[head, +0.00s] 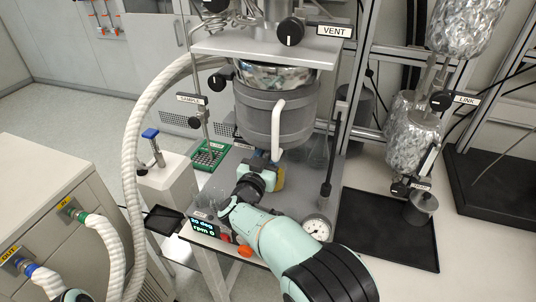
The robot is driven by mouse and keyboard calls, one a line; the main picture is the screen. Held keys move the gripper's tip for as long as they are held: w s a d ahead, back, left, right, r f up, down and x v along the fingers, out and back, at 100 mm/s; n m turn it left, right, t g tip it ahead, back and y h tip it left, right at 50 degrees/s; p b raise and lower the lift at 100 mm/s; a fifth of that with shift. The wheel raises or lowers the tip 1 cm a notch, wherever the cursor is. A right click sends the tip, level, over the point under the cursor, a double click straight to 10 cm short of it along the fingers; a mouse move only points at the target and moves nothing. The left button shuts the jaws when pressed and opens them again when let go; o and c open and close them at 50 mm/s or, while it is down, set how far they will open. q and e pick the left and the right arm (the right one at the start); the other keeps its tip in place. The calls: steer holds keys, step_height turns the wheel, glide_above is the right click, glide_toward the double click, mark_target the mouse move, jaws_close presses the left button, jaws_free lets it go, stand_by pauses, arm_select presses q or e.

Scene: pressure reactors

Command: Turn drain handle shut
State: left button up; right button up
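The grey jacketed reactor vessel (262,112) hangs in the frame at the centre of the head view. My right arm reaches up from the bottom, and its gripper (268,163) is just below the vessel's underside, in the drain area. The gripper body and wrist cover most of that area. I cannot make out the drain handle or its angle. A small yellowish piece (280,179) shows at the gripper's right side; I cannot tell what it belongs to. The fingers are mostly hidden, so their opening does not show. My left gripper is not visible.
A white hose (133,150) arches on the left. A pressure gauge (317,228) and a display box (203,228) stand near the stand's front edge. A black tray (388,228) lies at right, mostly bare.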

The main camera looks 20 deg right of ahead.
jaws_close()
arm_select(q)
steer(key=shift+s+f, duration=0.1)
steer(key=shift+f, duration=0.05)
arm_select(e)
steer(key=shift+f, duration=0.1)
